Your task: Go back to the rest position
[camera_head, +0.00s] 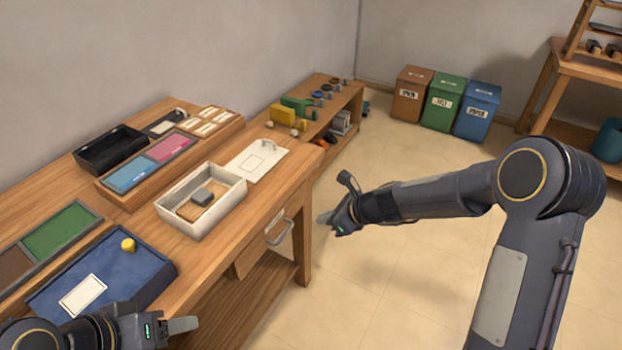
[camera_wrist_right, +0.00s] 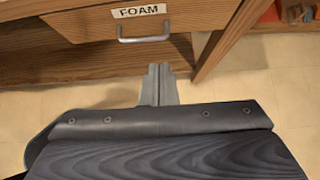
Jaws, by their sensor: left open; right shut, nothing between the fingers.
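My right gripper (camera_head: 325,218) is over the floor, off the right side of the wooden workbench. Its fingers also show in the right wrist view (camera_wrist_right: 158,82), shut together with nothing between them. They point toward the bench front, below a drawer labelled FOAM (camera_wrist_right: 89,29) and apart from its metal handle (camera_wrist_right: 144,34). My left gripper (camera_head: 183,325) is at the bottom left, by the front edge of the bench near the blue tray (camera_head: 140,276). It is open and holds nothing visible; part of it is hidden behind its own wrist.
On the workbench (camera_head: 275,185) stand a white box (camera_head: 168,222) with a grey block, a black tray (camera_head: 85,158) and a white lidded panel (camera_head: 240,172). A yellow piece (camera_head: 128,245) is in the blue tray. Brown, green and blue bins (camera_head: 478,112) stand behind. The floor between is clear.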

